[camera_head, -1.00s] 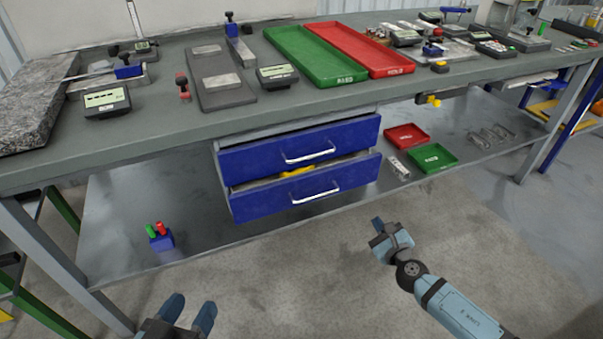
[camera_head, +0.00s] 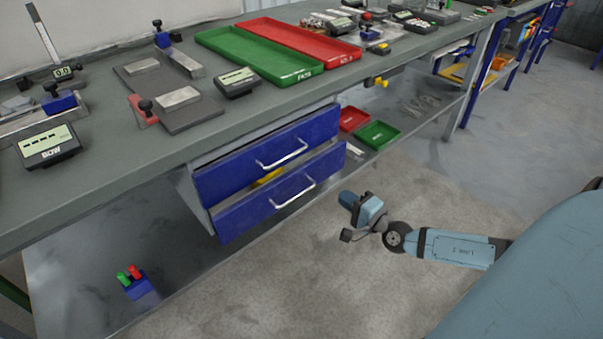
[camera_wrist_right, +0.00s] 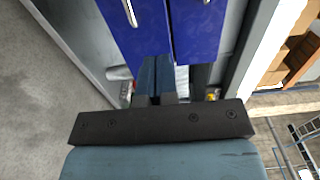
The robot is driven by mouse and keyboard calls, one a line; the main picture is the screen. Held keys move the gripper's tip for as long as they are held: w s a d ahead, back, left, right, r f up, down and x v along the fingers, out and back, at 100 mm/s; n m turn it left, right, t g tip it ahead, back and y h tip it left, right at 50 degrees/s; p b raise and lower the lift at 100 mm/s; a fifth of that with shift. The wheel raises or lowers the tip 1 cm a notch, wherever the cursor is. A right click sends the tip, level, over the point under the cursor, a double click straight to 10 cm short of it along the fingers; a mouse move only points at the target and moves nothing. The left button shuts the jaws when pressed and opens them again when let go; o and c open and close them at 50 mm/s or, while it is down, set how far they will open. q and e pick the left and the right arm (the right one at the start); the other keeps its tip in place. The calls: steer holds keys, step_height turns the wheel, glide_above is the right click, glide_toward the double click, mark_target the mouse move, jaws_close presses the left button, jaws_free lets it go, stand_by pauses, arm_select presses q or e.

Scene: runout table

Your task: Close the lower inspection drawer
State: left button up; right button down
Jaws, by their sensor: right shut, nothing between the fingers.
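The lower inspection drawer (camera_head: 282,200) is blue with a silver handle and stands pulled out under the bench. A yellow thing (camera_head: 268,177) shows inside it. The blue upper drawer (camera_head: 265,160) is just above. My right gripper (camera_head: 347,203) is shut and empty, to the right of the lower drawer front and apart from it in the head view. In the right wrist view, its fingers (camera_wrist_right: 157,72) point toward the two blue fronts, the lower one (camera_wrist_right: 137,30) at left and the upper one (camera_wrist_right: 195,30) at right. My left gripper is out of view.
The bench top (camera_head: 110,160) above carries a green tray (camera_head: 260,55), a red tray (camera_head: 300,40) and gauges. The floor (camera_head: 300,275) before the drawers is clear.

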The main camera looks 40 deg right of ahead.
mark_target(307, 169)
steer(key=w, duration=0.4)
steer(key=w+b, duration=0.1)
steer(key=w, duration=0.7)
steer(key=shift+a+b, duration=0.4)
steer(key=shift+w, duration=0.55)
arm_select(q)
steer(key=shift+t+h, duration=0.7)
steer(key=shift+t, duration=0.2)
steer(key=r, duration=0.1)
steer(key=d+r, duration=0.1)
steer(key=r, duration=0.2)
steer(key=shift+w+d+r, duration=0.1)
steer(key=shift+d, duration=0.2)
